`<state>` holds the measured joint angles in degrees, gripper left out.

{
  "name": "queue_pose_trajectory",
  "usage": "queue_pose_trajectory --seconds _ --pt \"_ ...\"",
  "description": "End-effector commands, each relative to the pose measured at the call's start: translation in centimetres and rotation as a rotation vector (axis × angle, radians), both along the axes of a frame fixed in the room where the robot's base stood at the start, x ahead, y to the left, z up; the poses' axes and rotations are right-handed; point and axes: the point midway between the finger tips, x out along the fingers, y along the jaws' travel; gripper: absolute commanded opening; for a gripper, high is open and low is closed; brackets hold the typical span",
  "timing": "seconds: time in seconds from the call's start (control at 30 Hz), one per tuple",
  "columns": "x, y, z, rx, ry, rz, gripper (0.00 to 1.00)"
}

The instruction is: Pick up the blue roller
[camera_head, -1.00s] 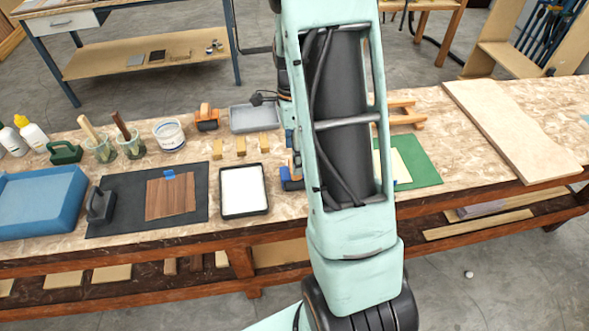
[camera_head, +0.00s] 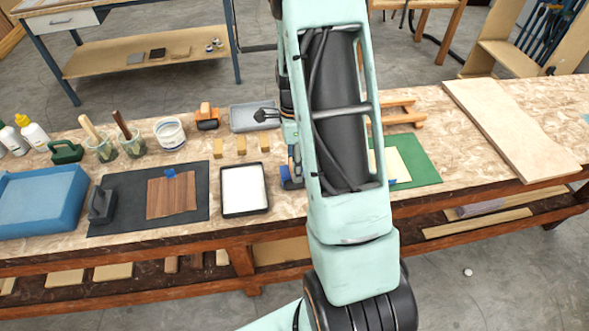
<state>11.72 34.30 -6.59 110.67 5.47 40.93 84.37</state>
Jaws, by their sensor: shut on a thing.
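A blue piece that looks like part of the blue roller (camera_head: 287,182) shows just right of the shallow tray with the white sheet, at the left edge of my forearm. The rest of it is hidden behind the forearm. My gripper (camera_head: 292,158) is down at this spot and is mostly hidden by the same forearm. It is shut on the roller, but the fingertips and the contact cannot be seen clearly. Dark parts of my wrist stick out to the left, over the grey tray.
A black-rimmed tray (camera_head: 244,190) stands close on the left. Several small wooden blocks (camera_head: 241,146) and a grey tray (camera_head: 246,118) lie behind it. A green mat (camera_head: 420,168) is to the right. A dark mat with a wood sheet (camera_head: 171,195) lies further left.

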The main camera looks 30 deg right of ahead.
Motion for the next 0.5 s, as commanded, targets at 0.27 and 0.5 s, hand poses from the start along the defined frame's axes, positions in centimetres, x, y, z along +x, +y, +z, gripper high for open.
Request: queue_pose_trajectory --seconds 0.27,0.5 --pt "0.03 -0.01 0.06 0.0 -0.001 0.0 0.18" --pt "0.11 -0.02 1.01 -0.001 -0.003 0.0 0.18"
